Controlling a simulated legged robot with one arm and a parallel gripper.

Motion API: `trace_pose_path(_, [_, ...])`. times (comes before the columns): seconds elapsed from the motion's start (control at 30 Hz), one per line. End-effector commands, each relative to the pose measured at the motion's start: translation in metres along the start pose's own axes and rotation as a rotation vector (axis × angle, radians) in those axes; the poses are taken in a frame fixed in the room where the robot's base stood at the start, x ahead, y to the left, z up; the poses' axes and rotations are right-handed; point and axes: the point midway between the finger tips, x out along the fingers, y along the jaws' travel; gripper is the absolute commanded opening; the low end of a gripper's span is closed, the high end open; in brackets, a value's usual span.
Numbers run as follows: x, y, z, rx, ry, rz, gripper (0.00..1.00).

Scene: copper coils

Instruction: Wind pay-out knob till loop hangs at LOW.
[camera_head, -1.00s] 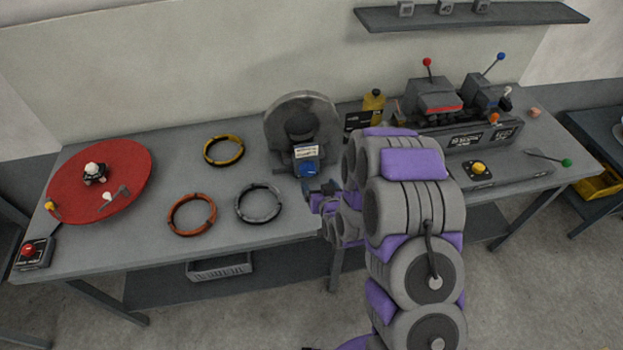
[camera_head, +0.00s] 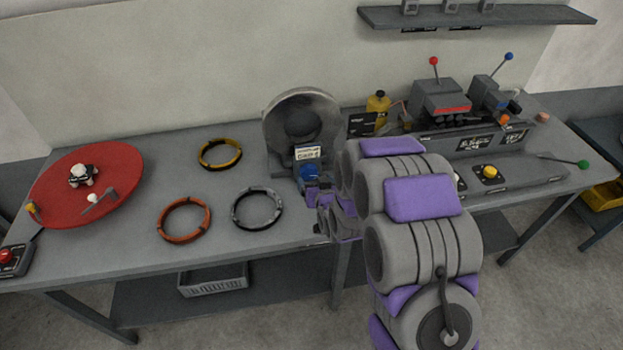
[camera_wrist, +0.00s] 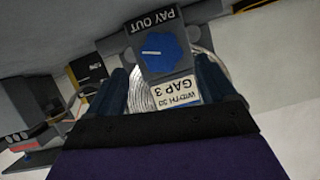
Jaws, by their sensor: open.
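The blue pay-out knob (camera_head: 308,173) sits on the front of the grey round coil machine (camera_head: 291,104). In the wrist view the knob (camera_wrist: 158,52) has a white line on its face, beside a "PAY OUT" label. A white card (camera_wrist: 176,92) reading "GAP 3" lies close to it. My gripper (camera_head: 322,208) is in front of the knob in the head view, partly hidden by my arm. In the wrist view my gripper (camera_wrist: 165,78) is open, its dark blue fingers apart with the knob showing between and beyond them. I cannot make out a hanging loop or LOW mark.
Yellow (camera_head: 220,154), orange (camera_head: 184,220) and grey (camera_head: 257,208) coils lie left of the machine. A red turntable (camera_head: 120,200) stands at the far left. A yellow bottle (camera_head: 377,110) and a lever machine (camera_head: 440,100) stand to the right.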

Motion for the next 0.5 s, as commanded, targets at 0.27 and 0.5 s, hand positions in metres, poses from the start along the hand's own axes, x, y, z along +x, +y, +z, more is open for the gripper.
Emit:
trace_pose_path(0.27, [0.037,0.000,0.001,0.000,0.001,-0.001,0.84])
trace_pose_path(0.5, [0.050,0.002,0.000,0.001,0.000,-0.001,0.84])
